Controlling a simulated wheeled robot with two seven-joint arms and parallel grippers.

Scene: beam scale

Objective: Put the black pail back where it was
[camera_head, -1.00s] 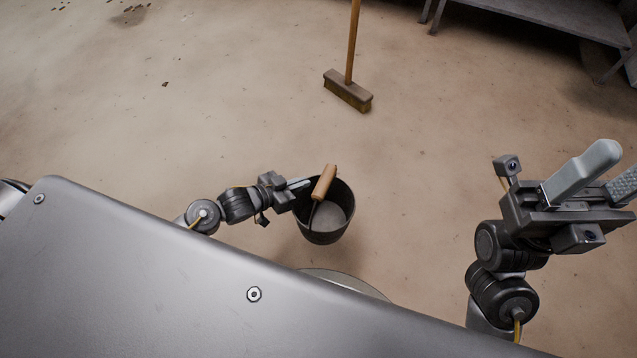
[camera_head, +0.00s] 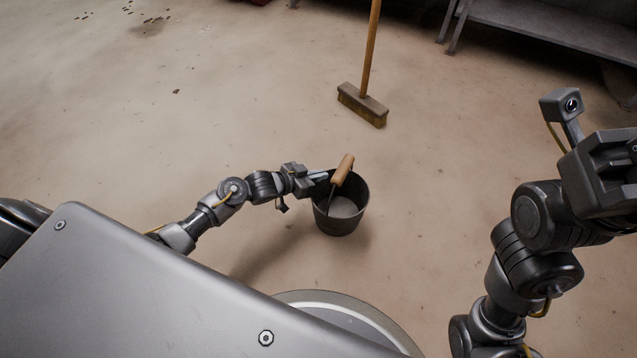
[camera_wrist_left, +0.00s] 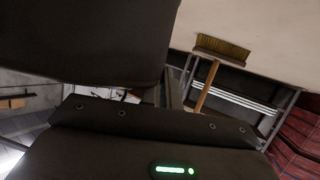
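The black pail (camera_head: 341,212) is upright in the middle of the head view, with its wooden handle grip (camera_head: 343,170) raised over the rim. My left gripper (camera_head: 319,177) reaches it from the left and is shut on the handle side of the pail; the exact contact is hard to see. I cannot tell for sure whether the pail's base touches the floor. In the left wrist view a large dark surface fills the upper left, and the fingertips are hidden. My right gripper (camera_head: 610,172) is at the right edge, its fingers cut off by the frame.
A broom (camera_head: 362,104) stands head-down on the floor beyond the pail; it also shows in the left wrist view (camera_wrist_left: 222,50). A grey metal bench (camera_head: 550,28) is at the upper right. The floor around the pail is largely clear.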

